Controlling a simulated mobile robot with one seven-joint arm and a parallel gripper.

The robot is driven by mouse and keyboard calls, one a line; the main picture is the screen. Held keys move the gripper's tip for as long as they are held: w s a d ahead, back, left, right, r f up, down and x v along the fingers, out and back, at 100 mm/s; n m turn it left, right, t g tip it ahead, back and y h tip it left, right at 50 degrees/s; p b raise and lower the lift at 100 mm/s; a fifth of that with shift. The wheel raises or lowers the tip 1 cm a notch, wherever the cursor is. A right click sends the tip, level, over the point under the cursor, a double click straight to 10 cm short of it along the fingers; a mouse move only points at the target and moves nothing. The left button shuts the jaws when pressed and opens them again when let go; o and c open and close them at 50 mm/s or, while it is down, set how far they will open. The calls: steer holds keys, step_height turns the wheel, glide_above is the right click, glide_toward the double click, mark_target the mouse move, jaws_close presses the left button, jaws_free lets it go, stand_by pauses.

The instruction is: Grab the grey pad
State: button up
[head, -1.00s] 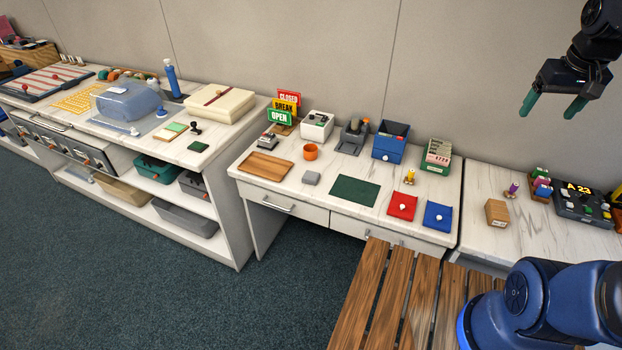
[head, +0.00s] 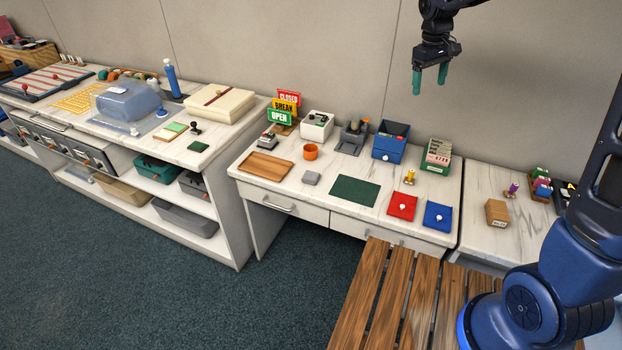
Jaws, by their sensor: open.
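A small grey pad (head: 312,178) lies on the white desk (head: 262,207), between the wooden tray and the dark green mat. Nothing covers it. My gripper (head: 430,82) is high above the back right part of the desk, in front of the wall. It points down with its two green fingers apart and nothing between them. It is well to the right of the grey pad and far above it.
An orange cup (head: 310,152) stands just behind the pad. The wooden tray (head: 265,165) lies to its left and the green mat (head: 355,190) to its right. Red (head: 402,206) and blue (head: 438,216) squares with knobs lie further right. A slatted wooden bench (head: 392,300) is in front.

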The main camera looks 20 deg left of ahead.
steer(key=w+a+f+n+h, duration=0.1)
steer(key=a+f, duration=0.2)
steer(key=a, duration=0.3)
steer(key=a+f+n, duration=0.2)
steer(key=a+f, duration=0.2)
steer(key=a, duration=0.2)
steer(key=n+h, duration=0.2)
steer(key=n, duration=0.3)
glide_above(311, 175)
steer(key=a, duration=0.4)
step_height(311, 175, down, 23)
steer(key=shift+s+x, duration=0.15)
steer(key=shift+x, duration=1.55)
steer(key=shift+s+x, duration=0.15)
steer(key=shift+x, duration=1.55)
steer(key=shift+s+x, duration=0.15)
steer(key=shift+x, duration=1.55)
steer(key=shift+a, duration=0.1)
steer(key=c, duration=1.1)
steer(key=shift+o, duration=0.2)
